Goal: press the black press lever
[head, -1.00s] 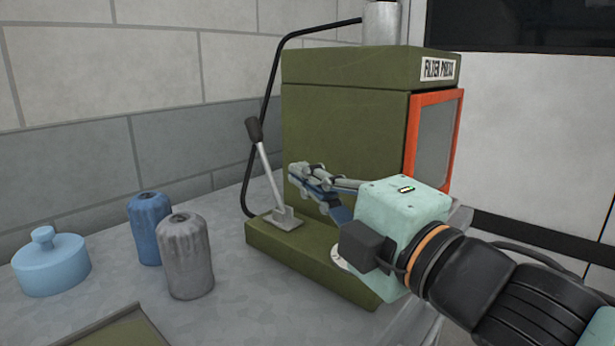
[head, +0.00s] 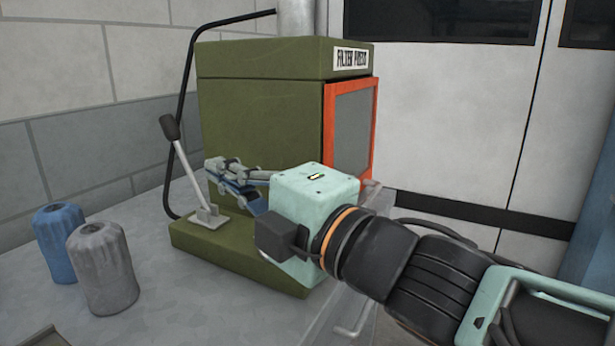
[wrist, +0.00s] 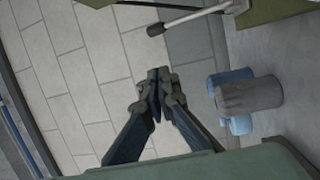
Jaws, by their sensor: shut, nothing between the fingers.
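The press lever (head: 187,165) is a pale metal rod with a black knob (head: 170,126). It rises from a small bracket on the base of the green filter press (head: 260,110) and leans to the left. It also shows at the top of the wrist view (wrist: 190,18), with the knob at its left end. My gripper (head: 212,167) is shut and empty. In the head view its tips are just right of the lever's rod, below knob height; I cannot tell whether they touch it. In the wrist view the closed tips (wrist: 158,76) appear apart from the lever, against the wall.
A blue canister (head: 58,240) and a grey canister (head: 103,268) stand on the worktop (head: 165,300) left of the press. A black hose (head: 187,90) runs up the press's left side. An orange-framed window (head: 350,135) is on its right. A wall stands behind.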

